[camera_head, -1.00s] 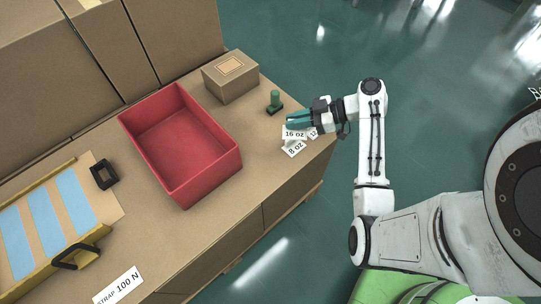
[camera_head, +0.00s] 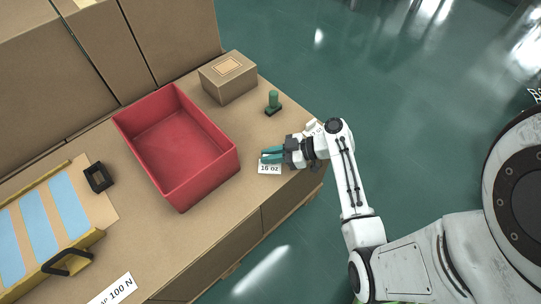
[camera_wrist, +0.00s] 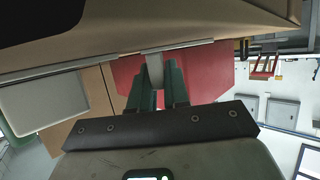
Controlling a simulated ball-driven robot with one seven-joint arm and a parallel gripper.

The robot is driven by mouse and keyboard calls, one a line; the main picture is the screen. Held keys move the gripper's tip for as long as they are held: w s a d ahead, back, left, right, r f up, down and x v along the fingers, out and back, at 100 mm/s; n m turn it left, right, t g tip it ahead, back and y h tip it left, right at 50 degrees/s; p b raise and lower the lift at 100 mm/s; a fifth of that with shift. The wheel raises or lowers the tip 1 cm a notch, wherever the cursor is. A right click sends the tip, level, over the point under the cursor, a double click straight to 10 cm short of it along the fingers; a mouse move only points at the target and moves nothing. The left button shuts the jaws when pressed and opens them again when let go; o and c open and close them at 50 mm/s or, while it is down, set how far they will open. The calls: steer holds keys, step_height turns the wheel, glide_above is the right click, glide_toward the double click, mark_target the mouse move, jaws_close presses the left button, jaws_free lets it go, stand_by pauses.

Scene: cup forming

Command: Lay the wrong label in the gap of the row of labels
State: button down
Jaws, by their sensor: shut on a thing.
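My gripper (camera_head: 270,156) is shut on the white "16 oz" label (camera_head: 269,169) in the head view, above or at the table's right edge region, right of the red bin. I cannot tell whether the label touches the table. In the wrist view my gripper's green fingers (camera_wrist: 155,88) close on a pale strip (camera_wrist: 154,68), seemingly the label. No row of labels with a gap is clearly visible.
The red bin (camera_head: 203,187) stands open and empty. A cardboard box (camera_head: 228,84) and a green stamp-like object (camera_head: 273,100) stand behind. A yellow-edged tray (camera_head: 88,240) with blue strips lies left, near a black frame (camera_head: 98,178). A "100 N" label (camera_head: 112,291) lies at the front.

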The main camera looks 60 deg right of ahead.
steer(key=c, duration=1.1)
jaws_free()
steer(key=shift+r, duration=0.1)
steer(key=p+v, duration=0.1)
steer(key=v, duration=1.1)
